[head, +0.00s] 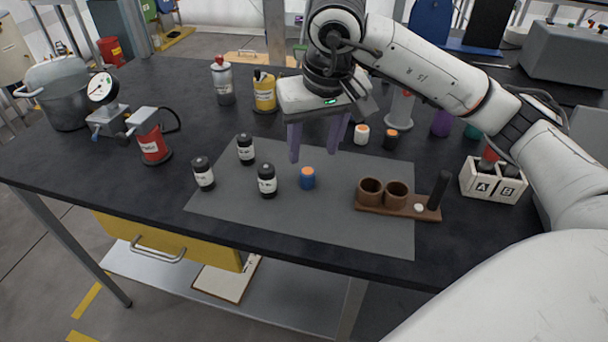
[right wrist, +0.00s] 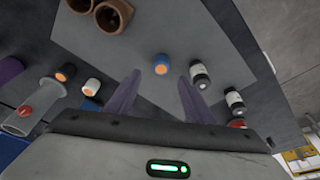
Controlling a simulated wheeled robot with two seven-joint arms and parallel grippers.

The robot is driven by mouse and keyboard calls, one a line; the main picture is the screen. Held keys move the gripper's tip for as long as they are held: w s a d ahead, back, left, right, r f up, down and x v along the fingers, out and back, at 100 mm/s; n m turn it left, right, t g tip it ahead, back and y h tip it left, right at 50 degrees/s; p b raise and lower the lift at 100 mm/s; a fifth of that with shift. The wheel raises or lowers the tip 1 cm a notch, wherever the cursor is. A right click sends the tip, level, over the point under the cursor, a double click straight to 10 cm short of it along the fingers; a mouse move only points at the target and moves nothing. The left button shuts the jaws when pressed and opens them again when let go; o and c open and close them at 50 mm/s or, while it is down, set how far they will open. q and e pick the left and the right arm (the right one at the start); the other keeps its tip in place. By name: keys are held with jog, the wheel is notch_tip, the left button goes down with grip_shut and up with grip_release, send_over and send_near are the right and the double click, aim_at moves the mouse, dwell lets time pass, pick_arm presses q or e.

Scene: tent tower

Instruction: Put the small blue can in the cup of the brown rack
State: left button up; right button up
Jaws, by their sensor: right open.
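The small blue can (head: 308,180) with an orange top stands upright on the grey mat (head: 330,222). It also shows in the right wrist view (right wrist: 161,66), ahead of and between the fingers. The brown rack (head: 398,206) lies on the mat's right part, with two round cups, a white spot and a dark upright post. Both cups look empty in the head view; the rack is partly cut off in the right wrist view (right wrist: 112,14). My right gripper (head: 318,155) is open and empty, above and behind the blue can, fingers pointing down. My left gripper is not in view.
Several black bottles (head: 267,181) stand left of the can. A white can (head: 361,134) and a black can (head: 390,139), both orange-topped, stand behind the mat. A white A/B box (head: 480,184) stands right of the rack. The mat's front is clear.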

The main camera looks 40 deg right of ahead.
aim_at(308, 171)
jog(key=p+x, duration=0.1)
jog(key=x, duration=0.8)
jog(key=shift+w+a, duration=0.15)
jog(key=c, duration=1.2)
jog(key=shift+r, duration=0.1)
jog(key=shift+r, duration=0.1)
notch_tip(308, 171, up, 9)
jog(key=shift+r+b, duration=0.1)
jog(key=shift+b, duration=0.2)
jog(key=shift+a+r, duration=0.1)
jog(key=shift+r, duration=0.2)
jog(key=s+a+f+n+y, duration=0.1)
jog(key=s+a+f+n, duration=0.1)
jog(key=s+a, duration=0.7)
jog(key=shift+s+a+f+n, duration=0.35)
jog(key=shift+s+a+n, duration=0.1)
jog(key=shift+n, duration=0.15)
